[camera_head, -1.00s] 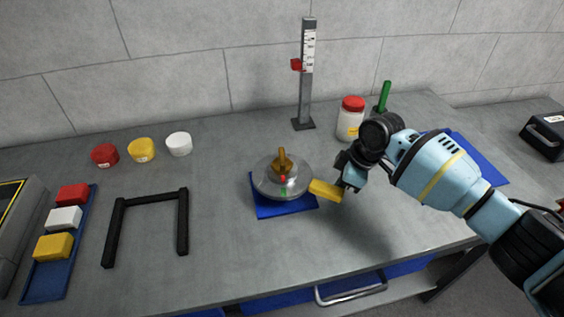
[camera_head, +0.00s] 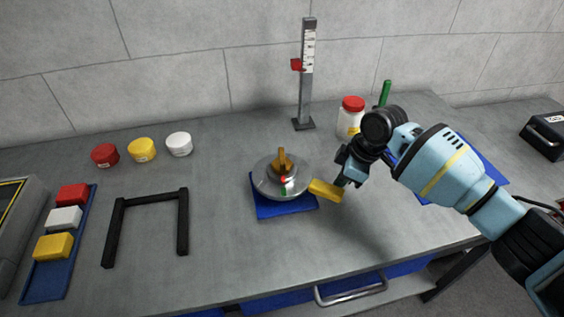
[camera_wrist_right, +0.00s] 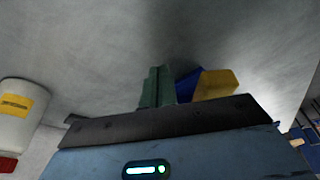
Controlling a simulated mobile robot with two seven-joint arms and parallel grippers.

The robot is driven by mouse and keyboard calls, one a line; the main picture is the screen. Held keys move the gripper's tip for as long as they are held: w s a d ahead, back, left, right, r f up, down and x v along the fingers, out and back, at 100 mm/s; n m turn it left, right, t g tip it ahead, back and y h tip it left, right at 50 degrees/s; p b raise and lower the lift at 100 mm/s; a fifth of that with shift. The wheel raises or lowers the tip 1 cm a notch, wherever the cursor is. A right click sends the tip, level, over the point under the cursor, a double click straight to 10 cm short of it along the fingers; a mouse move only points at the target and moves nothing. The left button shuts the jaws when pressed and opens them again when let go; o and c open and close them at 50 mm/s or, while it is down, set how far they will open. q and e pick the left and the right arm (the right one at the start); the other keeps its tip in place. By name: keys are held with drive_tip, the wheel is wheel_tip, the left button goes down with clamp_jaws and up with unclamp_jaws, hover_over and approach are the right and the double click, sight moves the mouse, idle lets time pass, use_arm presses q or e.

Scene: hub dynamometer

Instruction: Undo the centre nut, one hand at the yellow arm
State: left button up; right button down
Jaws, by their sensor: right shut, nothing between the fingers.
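The hub is a round grey disc (camera_head: 268,184) on a blue mat (camera_head: 285,209) in the middle of the bench. The brass-coloured centre nut (camera_head: 284,165) stands on top of it, with red and green marks in front. The yellow arm (camera_head: 326,190) sticks out from the hub's right side; its end also shows in the right wrist view (camera_wrist_right: 216,83). My right gripper (camera_head: 343,181) is shut with nothing in it, close by the outer end of the yellow arm. Whether they touch is unclear. Its green fingertips (camera_wrist_right: 157,86) are together in the wrist view. My left gripper is out of view.
A black U-shaped frame (camera_head: 151,197) and a blue tray (camera_head: 45,283) with coloured blocks lie to the left. A post with a scale (camera_head: 305,90) stands behind the hub. A red-lidded jar (camera_head: 350,118) stands behind my right gripper. The bench front is clear.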

drive_tip(key=shift+s+a, duration=0.25)
drive_tip(key=shift+s, duration=0.3)
drive_tip(key=shift+s+a, duration=0.25)
drive_tip(key=shift+s, duration=0.3)
drive_tip(key=shift+w+d, duration=0.15)
drive_tip(key=shift+w, duration=0.2)
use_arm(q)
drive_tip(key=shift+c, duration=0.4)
